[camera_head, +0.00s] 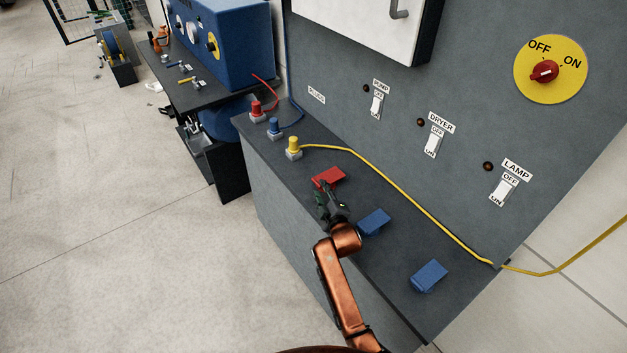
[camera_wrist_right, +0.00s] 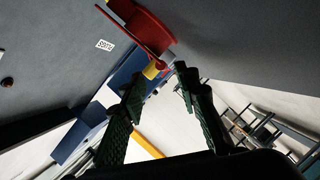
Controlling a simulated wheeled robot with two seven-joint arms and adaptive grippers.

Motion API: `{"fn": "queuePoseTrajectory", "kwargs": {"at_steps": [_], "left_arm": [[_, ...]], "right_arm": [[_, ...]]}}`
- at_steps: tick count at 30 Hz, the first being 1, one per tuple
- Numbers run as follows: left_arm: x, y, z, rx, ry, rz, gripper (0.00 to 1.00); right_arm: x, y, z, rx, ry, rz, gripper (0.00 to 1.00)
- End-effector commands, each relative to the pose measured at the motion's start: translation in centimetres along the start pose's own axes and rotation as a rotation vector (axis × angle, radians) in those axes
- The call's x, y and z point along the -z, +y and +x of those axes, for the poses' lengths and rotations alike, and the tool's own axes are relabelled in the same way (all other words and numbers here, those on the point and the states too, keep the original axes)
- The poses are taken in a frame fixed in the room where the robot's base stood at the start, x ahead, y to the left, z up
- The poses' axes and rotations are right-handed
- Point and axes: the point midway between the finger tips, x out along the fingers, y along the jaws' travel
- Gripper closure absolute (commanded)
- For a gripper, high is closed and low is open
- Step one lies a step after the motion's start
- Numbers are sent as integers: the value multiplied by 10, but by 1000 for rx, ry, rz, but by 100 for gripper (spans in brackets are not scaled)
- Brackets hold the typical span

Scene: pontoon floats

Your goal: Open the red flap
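The red flap (camera_head: 328,176) sits on the dark ledge of the grey panel, between the yellow plug and the nearer blue flap. My right gripper (camera_head: 324,197) is right beside its near edge. In the right wrist view the red flap (camera_wrist_right: 148,28) is at the top, just beyond my fingertips (camera_wrist_right: 160,76). The two green fingers stand apart with nothing held between them. I cannot tell whether a fingertip touches the flap or how far the flap is raised. My left gripper is not in view.
Two blue flaps (camera_head: 374,222) (camera_head: 429,276) lie along the ledge to the right. A yellow plug (camera_head: 293,147) stands left, its yellow cable (camera_head: 400,195) running behind the flaps. Blue (camera_head: 275,128) and red (camera_head: 256,110) plugs stand further left. Switches and a red knob (camera_head: 543,73) are on the panel.

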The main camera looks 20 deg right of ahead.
Motion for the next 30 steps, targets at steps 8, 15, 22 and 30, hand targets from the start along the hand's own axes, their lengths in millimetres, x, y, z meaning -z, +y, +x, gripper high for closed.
{"fn": "queuePoseTrajectory", "kwargs": {"at_steps": [8, 15, 22, 30], "left_arm": [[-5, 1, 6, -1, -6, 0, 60], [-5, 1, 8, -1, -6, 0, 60], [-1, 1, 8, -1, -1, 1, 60], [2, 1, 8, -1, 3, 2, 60]], "right_arm": [[5, -3, 45, 3, 6, 0, 71], [3, -2, 58, 3, 4, 0, 71], [2, -1, 57, 1, 2, 0, 71], [1, -1, 57, 1, 2, 0, 90]]}}
